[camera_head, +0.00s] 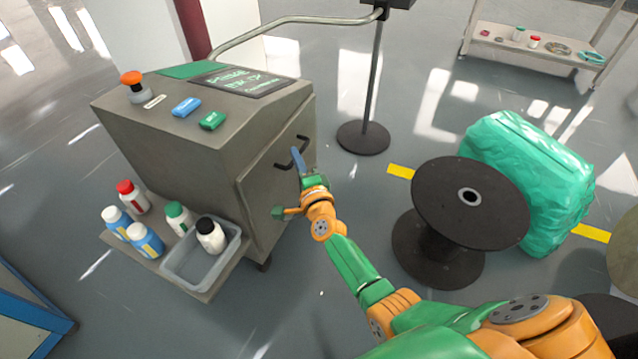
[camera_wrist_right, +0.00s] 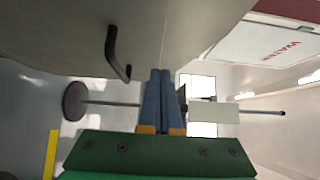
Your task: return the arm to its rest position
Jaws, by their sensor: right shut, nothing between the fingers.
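My right arm reaches in from the lower right in the head view, with its gripper (camera_head: 300,160) at the side face of the grey control cabinet (camera_head: 265,150). The blue fingers are shut with nothing between them, close to the black door handle (camera_head: 283,163). In the right wrist view the shut fingers (camera_wrist_right: 160,95) point up at the cabinet panel, and the black handle (camera_wrist_right: 114,50) is left of them, apart from the fingers. I cannot tell from the head view whether the gripper touches the cabinet. My left gripper is not in view.
A shelf on the cabinet holds several bottles and a grey bin (camera_head: 202,258). A black cable spool (camera_head: 440,250) and a green wrapped bale (camera_head: 545,175) stand right of my arm. A black post (camera_head: 374,90) stands behind the cabinet. Floor between cabinet and spool is clear.

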